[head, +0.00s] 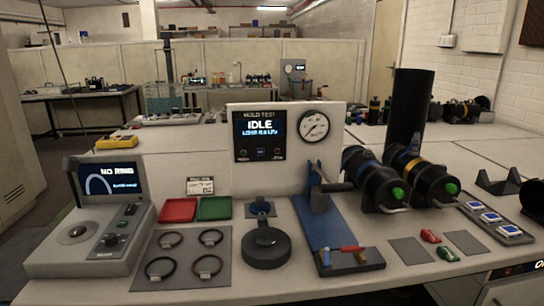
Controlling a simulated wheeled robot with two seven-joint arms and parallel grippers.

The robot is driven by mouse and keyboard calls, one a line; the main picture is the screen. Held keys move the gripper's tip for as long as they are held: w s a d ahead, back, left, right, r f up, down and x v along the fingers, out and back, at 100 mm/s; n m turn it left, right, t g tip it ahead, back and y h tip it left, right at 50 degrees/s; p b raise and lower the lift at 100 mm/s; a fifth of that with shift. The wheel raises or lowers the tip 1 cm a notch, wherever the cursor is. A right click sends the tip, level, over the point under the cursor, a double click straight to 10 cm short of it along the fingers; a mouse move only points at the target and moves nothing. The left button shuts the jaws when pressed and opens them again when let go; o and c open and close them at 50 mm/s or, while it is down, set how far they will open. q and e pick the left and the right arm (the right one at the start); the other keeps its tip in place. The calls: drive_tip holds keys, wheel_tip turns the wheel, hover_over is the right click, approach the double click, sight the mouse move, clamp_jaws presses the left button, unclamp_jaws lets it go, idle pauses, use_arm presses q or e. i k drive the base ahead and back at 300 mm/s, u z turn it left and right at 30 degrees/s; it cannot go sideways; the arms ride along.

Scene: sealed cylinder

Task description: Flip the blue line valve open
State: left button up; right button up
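A blue stand (338,228) with a grey lever clamp (320,196) stands on the bench right of centre. At its front end is a small valve block with a blue handle (326,257) and a red handle (352,249). The blue handle looks roughly upright and the red one lies roughly flat across the block. They are small, and I cannot tell for sure whether the blue valve is open or shut. Neither of my grippers is in view.
A test panel (284,140) reading IDLE with a gauge (315,126) stands behind. Dark cylinders (378,188) lie to the right. A round black fixture (266,247) and a mat of rings (184,257) are left.

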sight(326, 256)
drive_tip(key=k, duration=0.5)
drive_tip(key=u, duration=1.7)
drive_tip(key=i, duration=0.85)
drive_tip(key=z, duration=1.65)
